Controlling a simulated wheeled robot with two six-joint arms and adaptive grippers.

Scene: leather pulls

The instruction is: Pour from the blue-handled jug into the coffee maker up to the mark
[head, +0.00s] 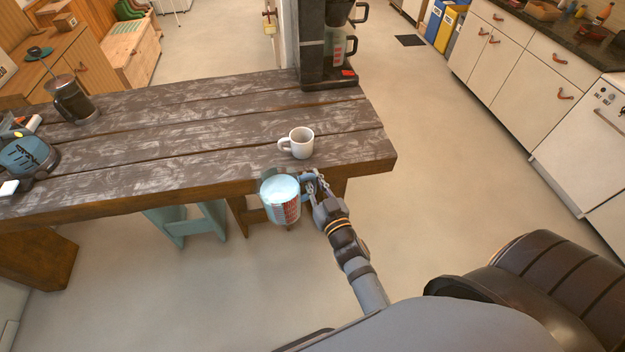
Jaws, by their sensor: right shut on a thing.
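The jug (284,208) is a clear measuring jug with red marks and pale contents near its rim. It hangs in the air by the table's front edge and looks about upright. My right gripper (313,183) is shut on the jug at its handle side, to the right of the jug; the gripper hides much of the blue-grey handle. The coffee maker (313,50) stands at the table's far right end, dark and tall, with a glass carafe (338,50) with red marks in it. My left gripper is not in view.
A white mug (298,143) stands on the wooden table (190,140) between jug and coffee maker. A French press (73,100) and a blue kettle-like thing (27,154) are at the left. The middle of the table is clear. A teal stool (186,222) is under the table.

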